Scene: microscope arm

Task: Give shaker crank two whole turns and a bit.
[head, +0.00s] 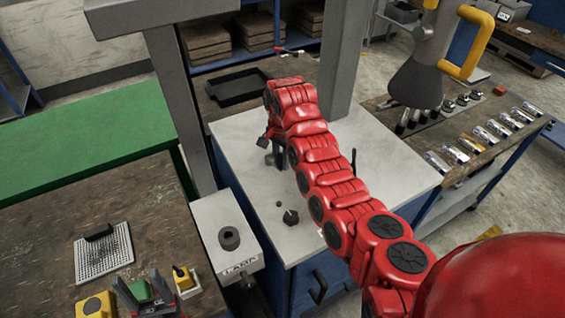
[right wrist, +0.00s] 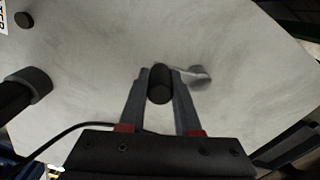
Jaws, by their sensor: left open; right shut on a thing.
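My right arm reaches in from the lower right of the head view, over a pale-topped bench (head: 235,130). In the right wrist view my right gripper (right wrist: 160,82) is shut on a dark, round crank knob (right wrist: 160,84), one finger on each side. A short metal crank arm (right wrist: 188,74) leads from the knob to a grey rounded hub (right wrist: 201,76) at right. In the head view my right gripper (head: 278,158) is partly hidden by its own arm, and the crank and shaker cannot be made out. My left gripper is in neither view.
A grey box (head: 215,215) with a dark round knob adjoins the bench's left side. A small dark knob (head: 290,217) lies on the bench top, and a thin black post (head: 353,161) stands right of my arm. A grey cone-shaped body (head: 418,82) hangs at the upper right.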

